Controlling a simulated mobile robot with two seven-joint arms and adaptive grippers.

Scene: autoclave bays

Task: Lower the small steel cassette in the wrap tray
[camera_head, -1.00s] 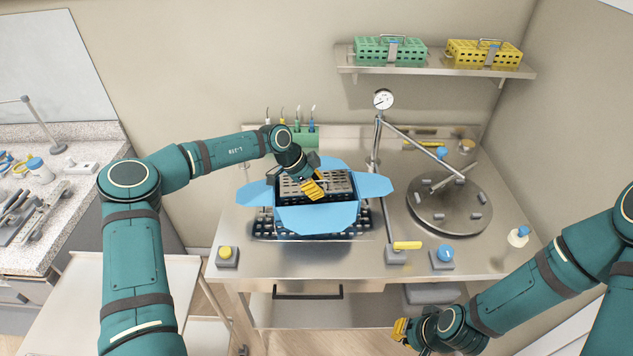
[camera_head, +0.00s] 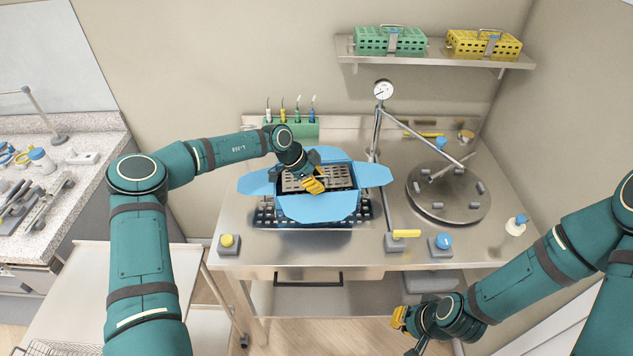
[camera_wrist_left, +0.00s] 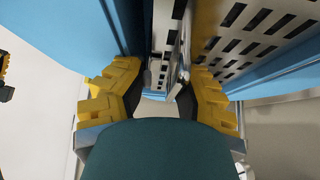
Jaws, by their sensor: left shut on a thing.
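The small steel cassette (camera_head: 292,183), a slotted metal box, is inside the blue-lined wrap tray (camera_head: 318,208), whose blue flaps spread outward over the rim. My left gripper (camera_head: 314,186) reaches into the tray from above with its yellow fingers. Whether the cassette touches the tray floor is hidden. My right gripper (camera_head: 400,318) is low at the front right, away from the tray; its jaws are too small to read.
The tray stands on a steel counter (camera_head: 240,240). A round steel autoclave lid (camera_head: 449,195) with a pressure gauge (camera_head: 384,90) is to its right. Yellow and blue knobs (camera_head: 441,242) line the front edge. Green and yellow cassettes (camera_head: 484,45) sit on the wall shelf.

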